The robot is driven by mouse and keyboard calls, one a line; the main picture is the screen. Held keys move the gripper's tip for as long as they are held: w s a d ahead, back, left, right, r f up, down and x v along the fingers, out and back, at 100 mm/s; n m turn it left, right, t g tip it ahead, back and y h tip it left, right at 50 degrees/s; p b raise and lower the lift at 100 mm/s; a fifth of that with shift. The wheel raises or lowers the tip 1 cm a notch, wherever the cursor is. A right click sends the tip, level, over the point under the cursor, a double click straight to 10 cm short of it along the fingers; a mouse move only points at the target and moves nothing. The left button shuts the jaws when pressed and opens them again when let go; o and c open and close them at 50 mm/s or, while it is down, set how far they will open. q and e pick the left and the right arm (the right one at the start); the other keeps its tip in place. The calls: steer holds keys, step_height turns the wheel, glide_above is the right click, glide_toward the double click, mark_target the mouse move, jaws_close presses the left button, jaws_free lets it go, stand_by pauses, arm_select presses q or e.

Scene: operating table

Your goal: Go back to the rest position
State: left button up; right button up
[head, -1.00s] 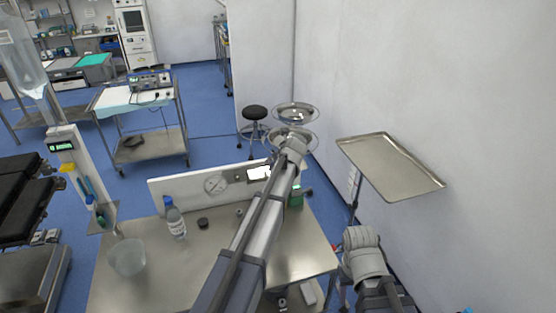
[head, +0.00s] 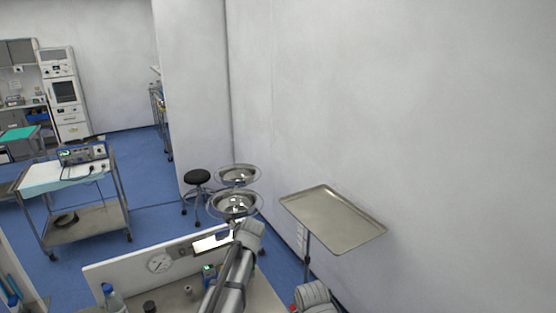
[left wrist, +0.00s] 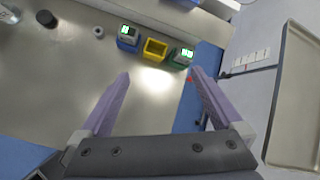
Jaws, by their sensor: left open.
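My left gripper (left wrist: 160,75) is open and empty in the left wrist view, its two purple fingers spread over the bare metal table (left wrist: 70,75). In the head view my left arm (head: 232,275) reaches up over the table's right part. Its fingers cannot be made out there. My right arm (head: 315,297) shows only as a pale link at the bottom edge. Its gripper is out of view.
A bottle (head: 112,298) stands at left. A tray stand (head: 335,220) and steel basins (head: 236,203) stand beyond, near the white wall.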

arm_select(q)
steer(key=s+d+f+n+g+h+b, duration=0.1)
steer(key=s+d+f+n+g, duration=0.1)
steer(key=s+n, duration=0.4)
steer(key=s+d+f+n+g+h+b, duration=0.1)
steer(key=s+d+f+n, duration=0.3)
steer(key=s, duration=1.1)
steer(key=s+d+f+n+g+h+b, duration=0.1)
steer(key=s+d+f+n+g+b, duration=0.2)
steer(key=s+d+n, duration=0.4)
steer(key=s+n, duration=0.3)
steer(key=s, duration=0.1)
steer(key=shift+s+d+f, duration=0.3)
steer(key=shift+d+f, duration=0.05)
steer(key=shift+f, duration=0.05)
arm_select(e)
step_height(320, 180, down, 6)
steer(key=shift+r, duration=0.25)
